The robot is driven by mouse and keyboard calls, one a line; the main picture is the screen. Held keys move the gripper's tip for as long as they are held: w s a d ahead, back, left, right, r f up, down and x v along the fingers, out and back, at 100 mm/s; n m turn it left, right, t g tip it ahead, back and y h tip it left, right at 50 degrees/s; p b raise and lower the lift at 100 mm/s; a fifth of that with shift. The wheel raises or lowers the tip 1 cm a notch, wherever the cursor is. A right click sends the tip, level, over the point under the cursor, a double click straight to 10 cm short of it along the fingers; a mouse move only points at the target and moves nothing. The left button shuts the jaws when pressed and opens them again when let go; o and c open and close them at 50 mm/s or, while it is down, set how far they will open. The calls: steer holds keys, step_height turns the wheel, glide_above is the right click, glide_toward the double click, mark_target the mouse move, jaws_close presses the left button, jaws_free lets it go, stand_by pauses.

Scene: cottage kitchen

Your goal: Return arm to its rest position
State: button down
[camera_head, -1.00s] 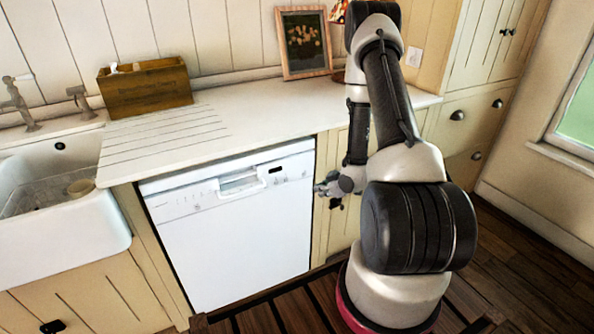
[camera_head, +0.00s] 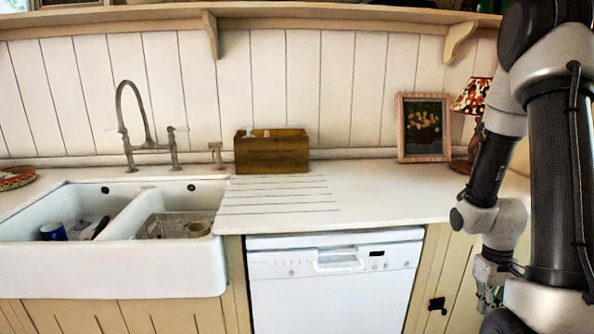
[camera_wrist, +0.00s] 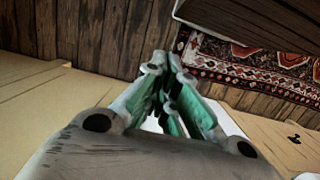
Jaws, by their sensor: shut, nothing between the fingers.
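My gripper (camera_head: 488,292) hangs at the lower right of the head view, beside the cupboard front to the right of the white dishwasher (camera_head: 336,285). My arm stands folded at the right edge of that view. In the wrist view my gripper (camera_wrist: 168,80) is shut, with its fingers together and nothing between them. The wrist view looks past the fingers to the floor and cupboard fronts.
The countertop (camera_head: 375,190) carries a wooden box (camera_head: 271,155), a framed picture (camera_head: 424,128) and a lamp (camera_head: 473,97). A white double sink (camera_head: 170,268) with a tap (camera_head: 148,146) is on the left. A patterned rug (camera_wrist: 225,60) lies on the wooden floor (camera_wrist: 100,35).

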steer(key=s+a+r+t, duration=0.2)
steer(key=a+r, duration=0.2)
steer(key=r, duration=0.6)
steer(key=s+a+r+t, duration=0.2)
steer(key=s+a+r, duration=0.1)
steer(key=r, duration=0.6)
steer(key=s+a+r+t, duration=0.2)
steer(key=a+r, duration=0.4)
steer(key=r, duration=0.4)
steer(key=shift+s+r, duration=0.35)
steer(key=shift+s, duration=0.1)
